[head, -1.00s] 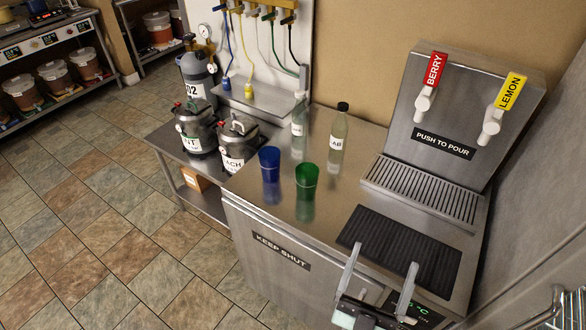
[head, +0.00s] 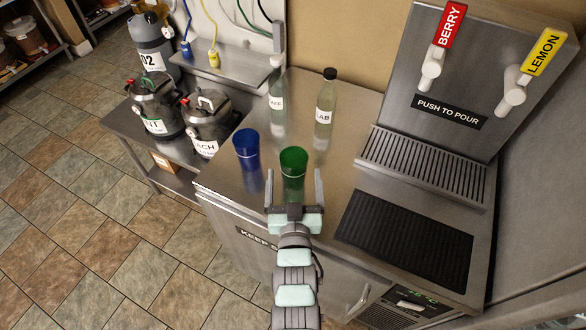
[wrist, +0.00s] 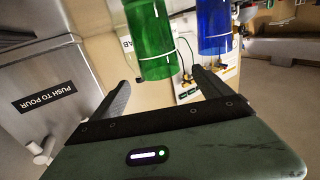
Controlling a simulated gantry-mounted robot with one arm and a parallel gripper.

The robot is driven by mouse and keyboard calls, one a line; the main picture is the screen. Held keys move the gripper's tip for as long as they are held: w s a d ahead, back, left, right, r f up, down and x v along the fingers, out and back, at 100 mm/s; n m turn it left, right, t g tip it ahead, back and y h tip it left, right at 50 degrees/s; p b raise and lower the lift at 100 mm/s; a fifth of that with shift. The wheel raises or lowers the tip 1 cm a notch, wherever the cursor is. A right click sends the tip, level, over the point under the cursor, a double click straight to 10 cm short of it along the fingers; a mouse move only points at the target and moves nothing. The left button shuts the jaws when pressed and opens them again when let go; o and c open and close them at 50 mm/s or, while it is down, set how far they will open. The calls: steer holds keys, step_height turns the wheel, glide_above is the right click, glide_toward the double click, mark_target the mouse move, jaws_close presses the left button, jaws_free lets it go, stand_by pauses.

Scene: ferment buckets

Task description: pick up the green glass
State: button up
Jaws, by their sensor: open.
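The green glass (head: 292,168) stands upright on the steel counter (head: 330,175), right of the blue glass (head: 246,149). My gripper (head: 294,186) is open at the front of the green glass, its two fingers pointing toward it, one to each side in the head view. In the wrist view, the green glass (wrist: 152,40) shows ahead, between and beyond the open fingers (wrist: 160,88). The blue glass (wrist: 214,28) shows there to its right. Nothing is held. Whether the fingertips overlap the green glass in depth is hard to tell.
The drink dispenser (head: 450,85) and a black ribbed mat (head: 402,240) are to the right. Metal kegs (head: 205,120) stand on a lower table at left.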

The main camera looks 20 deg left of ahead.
mark_target(294, 148)
steer(key=shift+p+x, duration=1.05)
steer(key=shift+x, duration=2.35)
steer(key=shift+s+f, duration=0.1)
steer(key=shift+f, duration=0.05)
steer(key=shift+c, duration=0.3)
jaws_close()
